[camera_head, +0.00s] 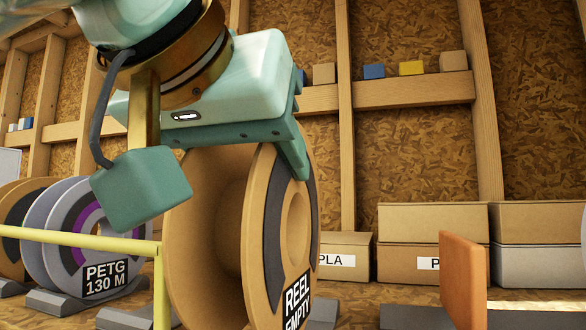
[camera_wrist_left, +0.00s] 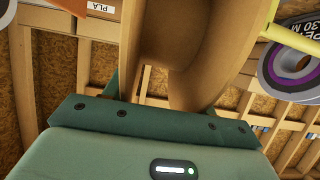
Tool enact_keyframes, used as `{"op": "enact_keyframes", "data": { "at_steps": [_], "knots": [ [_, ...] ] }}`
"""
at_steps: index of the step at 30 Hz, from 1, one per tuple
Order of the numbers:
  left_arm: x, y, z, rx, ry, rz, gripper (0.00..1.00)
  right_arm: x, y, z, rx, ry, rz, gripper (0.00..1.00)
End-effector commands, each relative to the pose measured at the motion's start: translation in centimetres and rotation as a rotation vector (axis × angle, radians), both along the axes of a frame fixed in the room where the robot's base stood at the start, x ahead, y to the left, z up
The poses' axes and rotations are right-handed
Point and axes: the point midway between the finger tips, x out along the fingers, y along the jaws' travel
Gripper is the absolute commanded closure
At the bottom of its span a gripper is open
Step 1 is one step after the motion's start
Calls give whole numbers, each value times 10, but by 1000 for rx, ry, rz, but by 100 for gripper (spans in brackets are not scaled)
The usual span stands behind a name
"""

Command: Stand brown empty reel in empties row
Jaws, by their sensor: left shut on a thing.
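The brown empty reel (camera_head: 262,225), labelled REEL EMPTY, hangs upright in the middle of the head view, with its lower edge cut off by the frame. My left gripper (camera_head: 268,160) comes from above and is shut on the reel's upper part. One finger lies over the outer face of the near flange; the other finger is mostly hidden. In the left wrist view the reel (camera_wrist_left: 208,45) fills the top middle, between the fingers. My right gripper is in neither view. I cannot tell from these frames whether the reel's bottom touches anything.
A yellow rail (camera_head: 70,237) crosses at the left, before a grey PETG reel (camera_head: 62,245) and other reels in grey cradles. Cardboard boxes (camera_head: 425,224) stand at the back right. An upright orange-brown panel (camera_head: 462,278) stands at the lower right.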

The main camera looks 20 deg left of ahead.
Motion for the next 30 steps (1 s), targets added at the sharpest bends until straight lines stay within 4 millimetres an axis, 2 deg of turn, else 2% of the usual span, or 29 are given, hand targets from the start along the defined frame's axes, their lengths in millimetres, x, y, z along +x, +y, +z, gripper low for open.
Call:
{"op": "enact_keyframes", "data": {
  "at_steps": [14, 24, 30],
  "knots": [
    [-58, 3, 1, 0, -4, 1, 76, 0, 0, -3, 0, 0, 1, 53],
    [-98, 3, 3, 1, -1, -1, 76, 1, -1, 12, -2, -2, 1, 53],
    [-112, 4, 2, 0, -2, 0, 76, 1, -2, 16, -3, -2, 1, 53]
  ]
}}
